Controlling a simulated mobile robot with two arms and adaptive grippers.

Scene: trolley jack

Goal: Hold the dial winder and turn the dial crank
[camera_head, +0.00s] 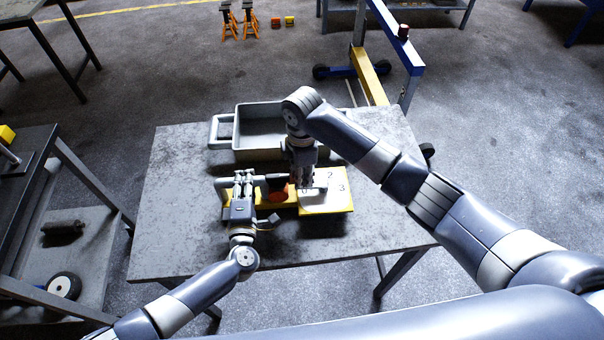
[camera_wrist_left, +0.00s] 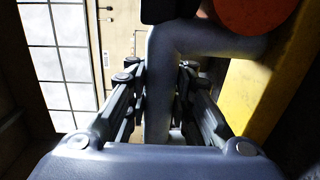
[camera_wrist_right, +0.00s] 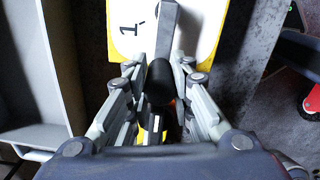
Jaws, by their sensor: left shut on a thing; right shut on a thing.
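The dial winder has a yellow base (camera_head: 345,206) on the table, with a white dial face bearing numbers (camera_head: 335,190) on its right part. An orange-red round part (camera_head: 279,196) sits at its middle. My left gripper (camera_head: 238,183) is shut around the winder's grey bent handle, which shows in the left wrist view (camera_wrist_left: 160,90). My right gripper (camera_head: 304,182) comes down from above and is shut on the black grip of the dial crank (camera_wrist_right: 160,78). The crank's grey arm (camera_wrist_right: 167,30) lies over the dial in the right wrist view. My grippers hide part of the winder's middle.
A grey tray (camera_head: 222,131) stands on the table (camera_head: 180,200) just behind the winder. The table's left and right parts are clear. A blue and yellow wheeled frame (camera_head: 372,80) stands behind the table. A trolley (camera_head: 95,235) is at the left.

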